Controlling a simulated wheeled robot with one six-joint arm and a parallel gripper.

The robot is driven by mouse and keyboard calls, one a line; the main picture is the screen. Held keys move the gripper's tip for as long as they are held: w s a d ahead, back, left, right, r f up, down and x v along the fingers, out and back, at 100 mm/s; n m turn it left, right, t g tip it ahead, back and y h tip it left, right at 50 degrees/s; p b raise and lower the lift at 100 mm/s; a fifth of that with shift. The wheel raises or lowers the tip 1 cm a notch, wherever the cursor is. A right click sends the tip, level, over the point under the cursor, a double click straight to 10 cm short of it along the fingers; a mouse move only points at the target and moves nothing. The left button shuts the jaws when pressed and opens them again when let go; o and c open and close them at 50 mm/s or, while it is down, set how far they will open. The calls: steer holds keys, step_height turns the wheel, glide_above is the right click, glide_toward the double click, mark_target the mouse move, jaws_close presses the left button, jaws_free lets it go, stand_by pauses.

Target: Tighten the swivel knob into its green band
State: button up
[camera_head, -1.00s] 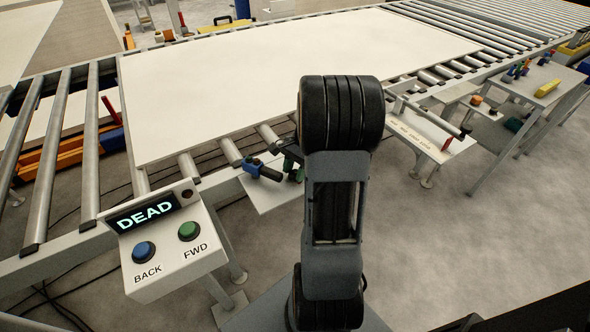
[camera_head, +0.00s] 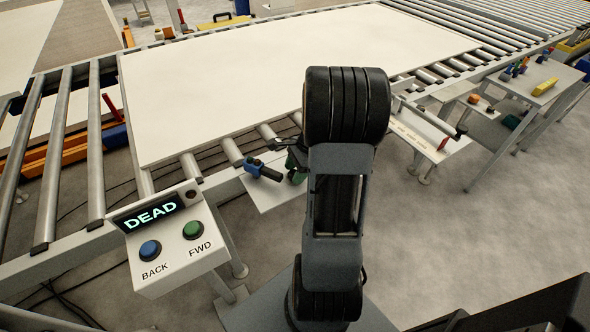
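I cannot make out the swivel knob or its green band for certain. A small blue fitting with a dark handle (camera_head: 262,171) sits at a small pale shelf (camera_head: 268,196) under the near edge of the conveyor. Beside it is a dark green piece (camera_head: 298,163), partly hidden by my arm; I cannot tell what it is. My arm stands upright in the middle of the view and covers what lies behind it. My gripper does not show.
A control box (camera_head: 180,263) reading DEAD, with a blue BACK button (camera_head: 150,250) and a green FWD button (camera_head: 193,230), stands at the front left. A large white panel (camera_head: 290,75) lies on the roller conveyor. A side table (camera_head: 541,82) stands at right. Floor at right (camera_head: 440,240) is clear.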

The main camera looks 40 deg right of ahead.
steer(key=shift+o, duration=1.1)
steer(key=shift+r, duration=0.1)
steer(key=p+v, duration=0.1)
steer(key=v, duration=1.2)
steer(key=shift+d+r, duration=0.2)
steer(key=shift+r, duration=0.05)
steer(key=w+f+n+g+b, duration=0.1)
steer(key=w+n+g+b, duration=0.2)
steer(key=n, duration=0.6)
steer(key=x, duration=1.3)
steer(key=shift+w+a+b, duration=0.15)
steer(key=shift+w+b, duration=0.25)
